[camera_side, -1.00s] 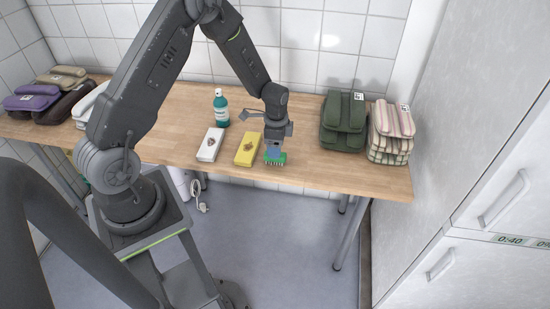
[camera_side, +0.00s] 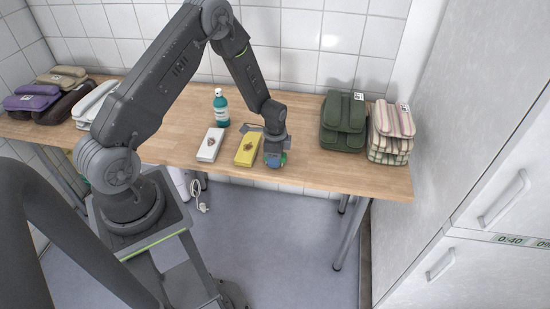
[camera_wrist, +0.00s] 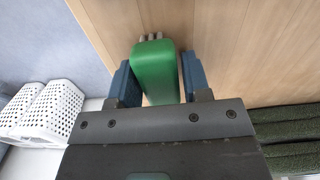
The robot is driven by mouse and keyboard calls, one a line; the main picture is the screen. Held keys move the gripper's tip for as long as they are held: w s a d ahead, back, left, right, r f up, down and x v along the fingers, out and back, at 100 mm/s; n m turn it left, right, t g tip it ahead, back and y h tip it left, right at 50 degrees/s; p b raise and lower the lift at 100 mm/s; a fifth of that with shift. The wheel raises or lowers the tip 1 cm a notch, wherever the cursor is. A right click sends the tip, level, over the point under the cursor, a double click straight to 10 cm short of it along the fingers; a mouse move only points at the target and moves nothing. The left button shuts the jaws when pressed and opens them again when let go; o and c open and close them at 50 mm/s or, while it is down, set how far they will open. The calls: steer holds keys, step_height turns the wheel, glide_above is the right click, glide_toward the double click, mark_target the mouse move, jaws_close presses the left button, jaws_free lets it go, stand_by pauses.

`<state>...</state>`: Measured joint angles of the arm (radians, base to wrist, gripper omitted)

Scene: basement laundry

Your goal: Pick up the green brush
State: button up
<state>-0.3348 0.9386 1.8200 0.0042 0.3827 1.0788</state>
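The green brush (camera_wrist: 158,72) lies on the wooden table near its front edge. In the wrist view its smooth green back faces me, and a few bristle tufts show at its far end. My gripper (camera_wrist: 157,82) is lowered over it, with one blue finger on each side. The fingers look open, with narrow gaps between them and the brush. In the side view my gripper (camera_side: 275,160) is down at the tabletop and hides most of the brush, leaving only a little green visible.
Bare tabletop (camera_side: 330,172) lies between.

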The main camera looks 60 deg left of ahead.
steer(key=c, duration=0.6)
steer(key=shift+o, duration=0.2)
steer(key=shift+r, duration=0.1)
steer(key=shift+r, duration=0.55)
step_height(320, 180, up, 3)
steer(key=shift+f, duration=0.2)
steer(key=s+a+r, duration=0.7)
steer(key=s+a, duration=0.1)
steer(key=shift+a, duration=0.25)
